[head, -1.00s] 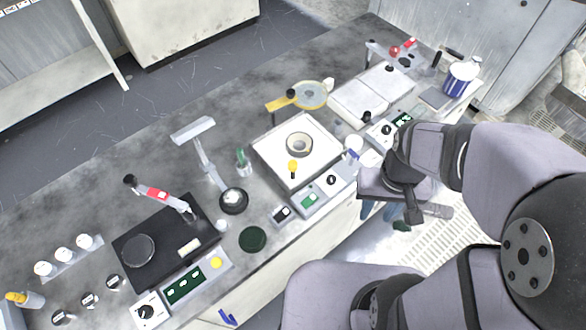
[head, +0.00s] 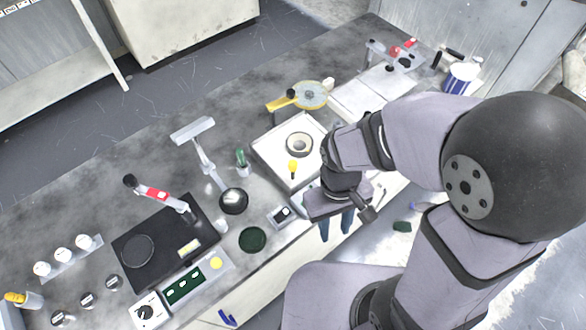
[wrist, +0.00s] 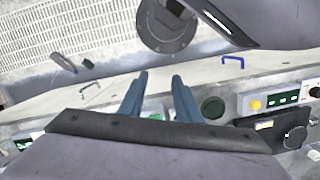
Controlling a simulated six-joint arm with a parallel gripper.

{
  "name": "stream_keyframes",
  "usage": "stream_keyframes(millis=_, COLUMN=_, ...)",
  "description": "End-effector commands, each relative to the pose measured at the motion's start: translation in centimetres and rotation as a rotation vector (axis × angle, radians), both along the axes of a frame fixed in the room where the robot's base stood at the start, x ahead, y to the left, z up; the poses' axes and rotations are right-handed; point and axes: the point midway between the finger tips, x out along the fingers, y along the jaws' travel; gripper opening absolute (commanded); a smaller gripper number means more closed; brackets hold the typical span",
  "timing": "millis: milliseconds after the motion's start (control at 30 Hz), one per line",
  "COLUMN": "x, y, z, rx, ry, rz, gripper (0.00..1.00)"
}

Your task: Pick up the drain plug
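A small yellow-topped piece with a dark lower part (head: 292,168) sits at the front of the white square basin; it may be the drain plug, but I cannot tell for sure. The basin (head: 268,155) has a round ring-shaped part in its middle. My gripper (head: 337,228) is to the right of and nearer than this piece, by the bench's front edge, fingers pointing down. In the wrist view my gripper (wrist: 160,82) shows two blue fingers apart with nothing between them. The yellow-topped piece is not seen in the wrist view.
A dark green disc (head: 253,239) and a small control box (head: 283,214) lie left of my gripper. A lamp-like stand (head: 205,160) and a black platen unit (head: 137,250) are farther left. A small green item (head: 402,226) lies beyond the bench's front edge.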

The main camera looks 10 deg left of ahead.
Motion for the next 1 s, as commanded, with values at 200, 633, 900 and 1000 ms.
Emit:
stream_keyframes(millis=200, x=1.9, y=4.7, z=-1.8, rx=-0.057, ry=-0.009, rz=0.311, gripper=0.30)
stream_keyframes(millis=633, x=11.9, y=11.2, z=-0.9, rx=-0.138, ry=-0.126, rz=1.168, gripper=0.30)
stream_keyframes(millis=900, x=16.8, y=12.7, z=1.8, rx=-0.251, ry=-0.109, rz=1.765, gripper=0.30)
stream_keyframes(millis=1000, x=17.0, y=12.5, z=1.8, rx=-0.275, ry=-0.058, rz=1.937, gripper=0.30)
